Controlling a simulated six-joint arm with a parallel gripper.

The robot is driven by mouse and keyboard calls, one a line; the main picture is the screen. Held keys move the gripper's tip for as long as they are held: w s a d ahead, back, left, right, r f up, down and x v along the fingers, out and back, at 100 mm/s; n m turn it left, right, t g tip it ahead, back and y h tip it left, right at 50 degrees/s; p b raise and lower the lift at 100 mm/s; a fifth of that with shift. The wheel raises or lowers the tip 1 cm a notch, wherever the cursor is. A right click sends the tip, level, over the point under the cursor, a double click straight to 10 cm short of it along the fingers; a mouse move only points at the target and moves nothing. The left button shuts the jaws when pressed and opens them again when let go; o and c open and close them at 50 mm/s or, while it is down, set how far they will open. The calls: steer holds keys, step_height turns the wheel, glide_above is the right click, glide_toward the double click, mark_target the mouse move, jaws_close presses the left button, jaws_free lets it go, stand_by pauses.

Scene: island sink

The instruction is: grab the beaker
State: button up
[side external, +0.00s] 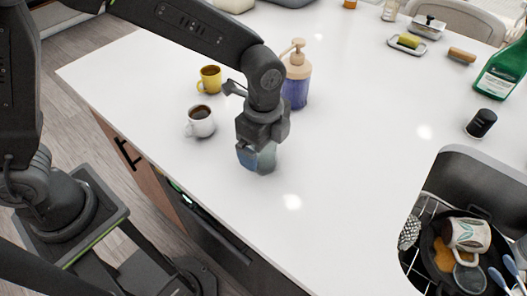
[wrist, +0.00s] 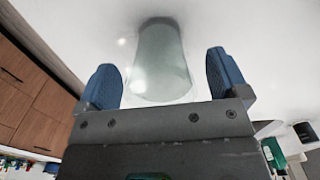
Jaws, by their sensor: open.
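The beaker (wrist: 160,65) is clear glass with a faint green tint and stands on the white counter. In the wrist view it lies between and a little beyond the two blue fingertips of my gripper (wrist: 165,80), with a gap on each side. In the side view my gripper (side external: 256,155) points down over the counter near its front edge. The beaker (side external: 267,158) shows there just right of a blue finger, partly hidden by the gripper. My gripper is open and holds nothing.
A white cup (side external: 200,122), a yellow cup (side external: 209,79) and a purple pump bottle (side external: 297,80) stand close behind my gripper. The sink (side external: 466,172) holds a pan and mug. The counter between is clear.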

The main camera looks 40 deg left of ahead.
steer(key=shift+f, duration=0.15)
steer(key=c, duration=1)
steer(key=shift+r, duration=0.25)
steer(key=shift+r, duration=1.8)
steer(key=shift+w+a+r, duration=0.1)
steer(key=shift+a+r, duration=1.05)
steer(key=shift+a, duration=0.75)
steer(key=shift+w+a+r, duration=0.1)
steer(key=shift+a+r, duration=1)
steer(key=shift+a, duration=0.85)
steer(key=shift+w+a+r, duration=0.1)
steer(key=shift+a+r, duration=1.05)
steer(key=shift+a, duration=0.75)
steer(key=shift+a, duration=0.1)
